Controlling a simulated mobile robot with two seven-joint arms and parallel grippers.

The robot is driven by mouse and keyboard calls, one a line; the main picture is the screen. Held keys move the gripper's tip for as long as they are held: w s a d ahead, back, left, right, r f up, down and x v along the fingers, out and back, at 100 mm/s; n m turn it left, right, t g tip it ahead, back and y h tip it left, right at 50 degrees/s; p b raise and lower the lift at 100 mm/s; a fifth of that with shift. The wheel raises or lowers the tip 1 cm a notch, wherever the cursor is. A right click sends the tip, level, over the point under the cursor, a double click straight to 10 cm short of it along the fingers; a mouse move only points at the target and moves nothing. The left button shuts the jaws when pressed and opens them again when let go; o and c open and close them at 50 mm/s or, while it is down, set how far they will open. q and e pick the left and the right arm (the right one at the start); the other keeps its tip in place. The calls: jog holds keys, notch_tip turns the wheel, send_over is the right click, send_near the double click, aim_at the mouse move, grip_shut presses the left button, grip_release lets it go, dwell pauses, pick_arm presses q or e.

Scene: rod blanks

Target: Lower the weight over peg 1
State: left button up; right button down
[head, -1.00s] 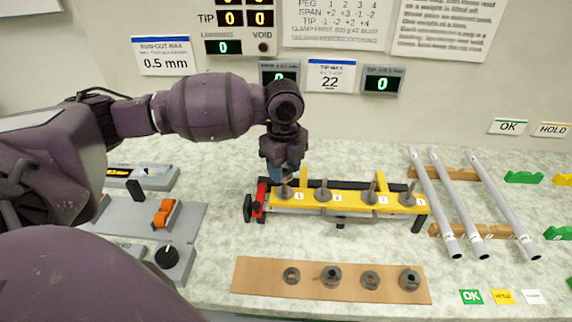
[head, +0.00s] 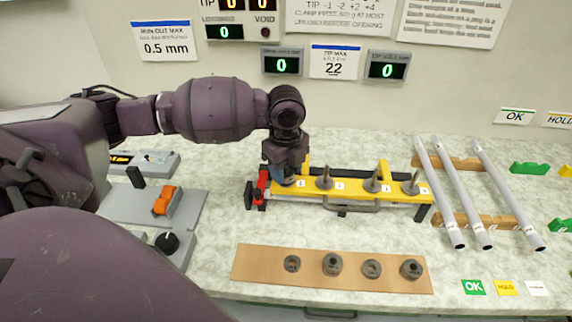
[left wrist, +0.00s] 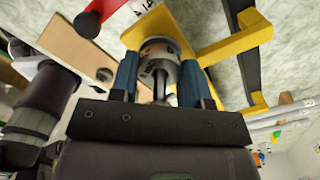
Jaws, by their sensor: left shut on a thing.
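My left gripper (head: 286,179) is at the left end of the yellow bar (head: 350,197), right over the leftmost peg position. In the left wrist view its blue fingers (left wrist: 158,75) are shut on a grey round weight (left wrist: 158,50). A thin dark post (left wrist: 160,88) shows between the fingers at the weight; whether the weight is fully seated cannot be told. The fingers hide most of this peg in the head view. Other grey pegs stand along the bar: one beside the gripper (head: 325,180), one farther right (head: 373,182) and one at the right end (head: 411,186). My right gripper is not in view.
A wooden board (head: 250,262) with grey round pieces lies in front of the bar. A red clamp part (head: 263,185) is at the bar's left end. Grey rods (head: 462,195) rest on wooden supports at right. A control panel (head: 180,225) is at left.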

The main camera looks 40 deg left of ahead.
pick_arm(q)
jog(key=o, duration=1.1)
jog(key=shift+r, duration=0.4)
notch_tip(320, 180, up, 10)
jog(key=shift+p, duration=0.95)
